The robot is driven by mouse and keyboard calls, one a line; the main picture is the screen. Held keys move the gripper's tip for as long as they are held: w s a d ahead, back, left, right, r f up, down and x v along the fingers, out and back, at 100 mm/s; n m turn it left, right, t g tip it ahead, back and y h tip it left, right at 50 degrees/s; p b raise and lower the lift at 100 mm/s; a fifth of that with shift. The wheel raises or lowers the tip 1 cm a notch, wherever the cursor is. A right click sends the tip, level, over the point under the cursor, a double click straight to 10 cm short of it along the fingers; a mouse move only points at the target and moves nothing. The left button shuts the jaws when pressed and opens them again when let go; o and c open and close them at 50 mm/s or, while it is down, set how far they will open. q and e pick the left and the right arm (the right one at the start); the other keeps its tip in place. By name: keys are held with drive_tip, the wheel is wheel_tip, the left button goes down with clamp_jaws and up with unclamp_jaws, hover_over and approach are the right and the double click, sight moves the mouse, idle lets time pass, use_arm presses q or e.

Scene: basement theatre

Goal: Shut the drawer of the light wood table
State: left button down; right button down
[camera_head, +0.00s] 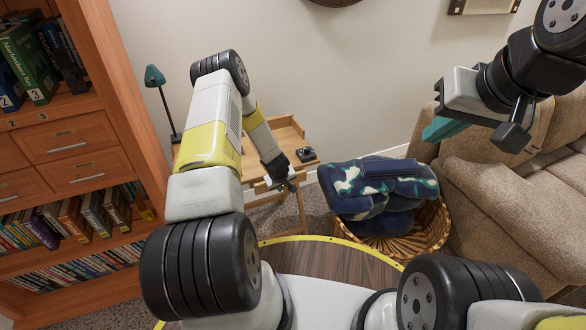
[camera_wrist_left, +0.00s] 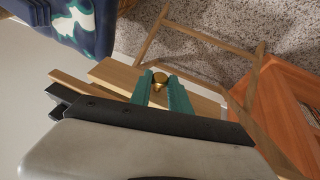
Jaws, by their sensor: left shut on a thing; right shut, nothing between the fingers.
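The light wood table (camera_head: 286,134) stands against the wall, partly hidden behind my left arm. My left gripper (camera_head: 289,183) is at the table's front edge. In the left wrist view its teal fingers (camera_wrist_left: 160,90) are closed on a round brass knob (camera_wrist_left: 159,78) on the pale wood drawer front (camera_wrist_left: 115,74). How far the drawer stands out is hard to tell, as my arm and hand hide much of it. My right gripper (camera_head: 440,129) is shut and empty, raised at the upper right, away from the table.
A wicker basket (camera_head: 432,229) with dark blue patterned fabric (camera_head: 380,185) stands right of the table. A beige sofa (camera_head: 487,185) is at the right and an orange-brown bookcase (camera_head: 120,110) at the left. A teal lamp (camera_head: 155,77) and a small dark object (camera_head: 306,154) are by the table.

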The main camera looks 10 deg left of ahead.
use_arm(q)
drive_tip(key=shift+w+a, duration=0.95)
drive_tip(key=shift+w, duration=0.3)
drive_tip(key=c, duration=1.2)
unclamp_jaws()
drive_tip(key=shift+d, duration=0.1)
drive_tip(key=v, duration=0.7)
drive_tip(key=shift+s+r, duration=0.15)
drive_tip(key=shift+r, duration=0.25)
